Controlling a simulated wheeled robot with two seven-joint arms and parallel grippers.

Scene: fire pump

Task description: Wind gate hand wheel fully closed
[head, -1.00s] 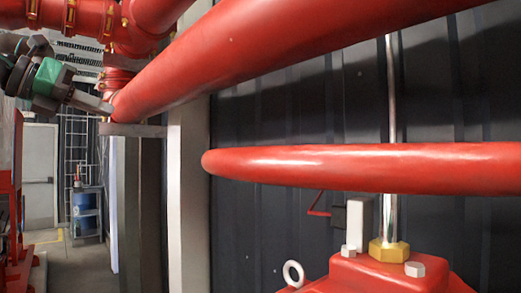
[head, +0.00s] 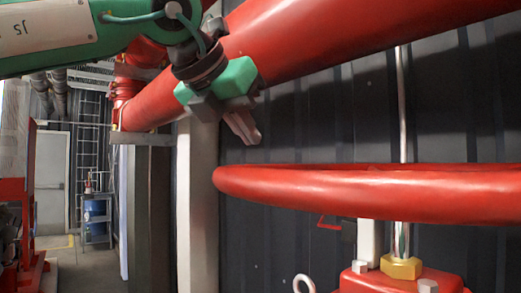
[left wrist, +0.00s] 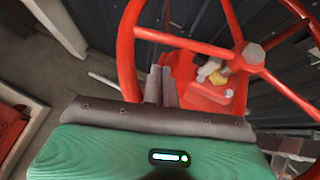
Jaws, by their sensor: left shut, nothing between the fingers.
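The red hand wheel (head: 370,192) lies nearly edge-on in the head view, its rim running from the middle to the right edge. In the left wrist view its rim, spokes and hub (left wrist: 254,54) show from above. A bright stem (head: 403,110) stands upright behind the rim, with a yellow nut (head: 402,267) at its foot. My left gripper (head: 250,136) is shut and empty, appearing just above the rim's left end, apart from it in the head view. In the left wrist view its fingers (left wrist: 162,88) show near the rim. My right gripper is not in view.
A thick red pipe (head: 330,40) slants across the top, close behind my left gripper. A pale post (head: 198,210) stands left of the wheel. The red valve body (head: 390,283) is below. A dark ribbed wall (head: 290,225) is behind. Open floor (head: 75,270) shows at far left.

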